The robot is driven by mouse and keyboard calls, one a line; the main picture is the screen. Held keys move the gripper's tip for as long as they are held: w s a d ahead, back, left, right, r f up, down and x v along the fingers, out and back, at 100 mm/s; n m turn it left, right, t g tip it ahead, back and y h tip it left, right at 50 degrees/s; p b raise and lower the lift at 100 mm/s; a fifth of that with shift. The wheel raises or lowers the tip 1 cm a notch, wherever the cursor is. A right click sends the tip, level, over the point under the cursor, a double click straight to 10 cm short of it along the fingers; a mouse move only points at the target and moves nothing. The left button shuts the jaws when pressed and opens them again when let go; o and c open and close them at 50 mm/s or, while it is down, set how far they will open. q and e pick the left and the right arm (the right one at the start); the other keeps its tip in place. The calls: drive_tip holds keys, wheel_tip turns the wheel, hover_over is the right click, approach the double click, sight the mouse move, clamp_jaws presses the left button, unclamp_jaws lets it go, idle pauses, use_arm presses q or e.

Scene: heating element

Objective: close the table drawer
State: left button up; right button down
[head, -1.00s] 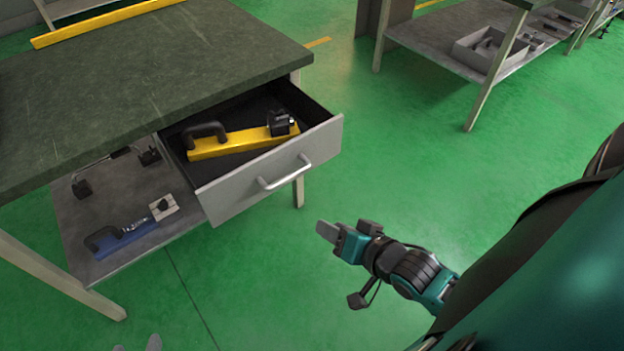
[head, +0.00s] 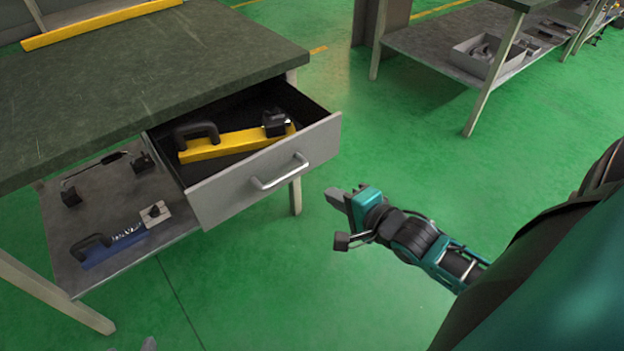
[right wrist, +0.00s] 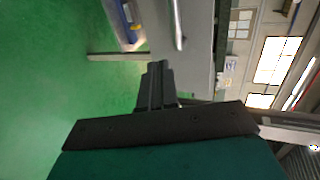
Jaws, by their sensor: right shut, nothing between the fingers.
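The table drawer (head: 235,187) is grey, with a silver bar handle (head: 280,172), and is pulled out from under the green-topped table (head: 150,85). A yellow tool (head: 225,146) with black fittings lies inside it. My right gripper (head: 338,197) is shut and empty, to the right of the drawer front and apart from it. In the right wrist view, the shut fingers (right wrist: 156,88) point toward the grey drawer front (right wrist: 197,45) and handle (right wrist: 178,25). Two grey tips of my left gripper (head: 131,346) show apart at the bottom edge; the rest is out of frame.
A lower shelf (head: 175,232) under the table holds a blue tool (head: 112,247) and a dark handle-like part. A second table (head: 428,60) with a grey bin stands at the back right. Green floor is clear around the drawer front.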

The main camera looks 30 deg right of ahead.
use_arm(q)
drive_tip(key=shift+f+b, duration=0.8)
drive_tip(key=shift+f, duration=0.25)
use_arm(e)
drive_tip(key=w, duration=0.8)
drive_tip(key=shift+a+f, duration=0.35)
drive_tip(key=shift+f, duration=0.1)
use_arm(q)
drive_tip(key=shift+d, duration=0.1)
use_arm(e)
drive_tip(key=shift+w, duration=0.1)
